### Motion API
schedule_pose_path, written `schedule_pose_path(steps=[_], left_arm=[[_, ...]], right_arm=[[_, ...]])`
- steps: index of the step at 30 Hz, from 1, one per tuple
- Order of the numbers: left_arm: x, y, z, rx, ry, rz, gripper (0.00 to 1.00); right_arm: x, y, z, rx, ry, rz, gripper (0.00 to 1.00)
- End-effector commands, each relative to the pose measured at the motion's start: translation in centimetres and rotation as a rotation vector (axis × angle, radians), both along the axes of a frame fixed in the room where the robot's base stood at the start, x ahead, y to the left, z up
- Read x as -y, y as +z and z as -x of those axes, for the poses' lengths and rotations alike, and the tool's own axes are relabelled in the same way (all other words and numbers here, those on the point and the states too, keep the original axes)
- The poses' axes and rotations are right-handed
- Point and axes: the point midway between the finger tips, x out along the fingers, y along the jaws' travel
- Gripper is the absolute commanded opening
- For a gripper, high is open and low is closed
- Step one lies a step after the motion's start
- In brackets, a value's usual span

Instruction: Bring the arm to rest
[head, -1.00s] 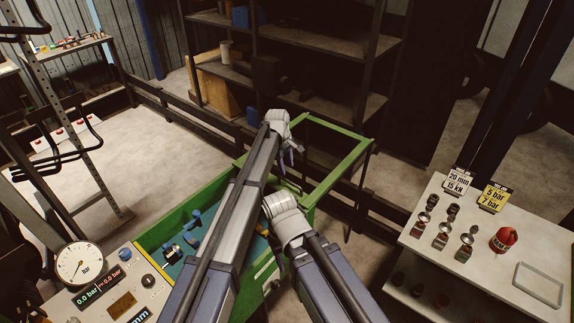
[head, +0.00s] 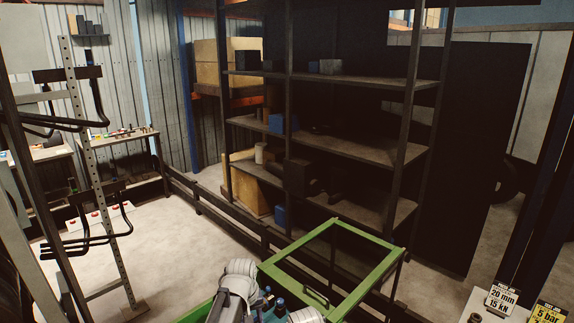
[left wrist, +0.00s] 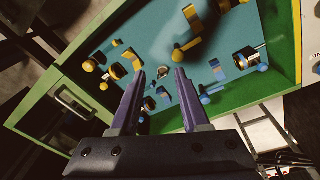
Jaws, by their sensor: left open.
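In the left wrist view my left gripper (left wrist: 158,76) is open, with its two dark fingers apart and nothing held between them. It hangs over a green-framed bench (left wrist: 168,122) with a teal bed (left wrist: 145,36). Yellow fittings (left wrist: 187,42) and blue fittings (left wrist: 232,84) lie on the bed. A small part shows beyond the fingertips; I cannot tell how far below them it is. In the head view only grey-white parts of my arms show at the bottom edge. Neither gripper's fingers can be made out there.
The bench's open green frame (head: 385,268) extends to the right in the head view. A dark shelving rack (head: 350,146) stands behind a low dark rail (head: 215,215). Label cards (head: 501,298) show at the bottom right. A metal rack post (head: 97,170) with hooks stands left.

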Motion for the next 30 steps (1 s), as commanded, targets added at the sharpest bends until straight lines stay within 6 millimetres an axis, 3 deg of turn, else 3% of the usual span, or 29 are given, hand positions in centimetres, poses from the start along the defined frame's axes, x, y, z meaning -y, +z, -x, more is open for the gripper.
schedule_pose_path(steps=[1, 3, 14, 20, 30], left_arm=[[-1.3, 0.0, 2.7, -0.002, -0.033, -0.01, 0.46], [-2.6, 0.0, 4.7, -0.007, -0.083, -0.022, 0.46], [-7.2, -0.1, 13.4, -0.028, -0.284, -0.069, 0.46], [-3.4, -2.8, 13.8, -0.061, -0.378, -0.092, 0.46], [2.3, -6.8, 17.0, -0.123, -0.551, -0.147, 0.46]], right_arm=[[0.0, 0.0, 0.0, 0.0, 0.0, 0.0, 0.5], [0.0, 0.0, 0.0, 0.0, 0.0, 0.0, 0.5], [0.0, 0.0, 0.0, 0.0, 0.0, 0.0, 0.5], [0.0, -2.7, 0.0, 0.0, 0.002, 0.0, 0.5], [0.0, -6.7, 0.0, 0.0, 0.005, 0.001, 0.5]])
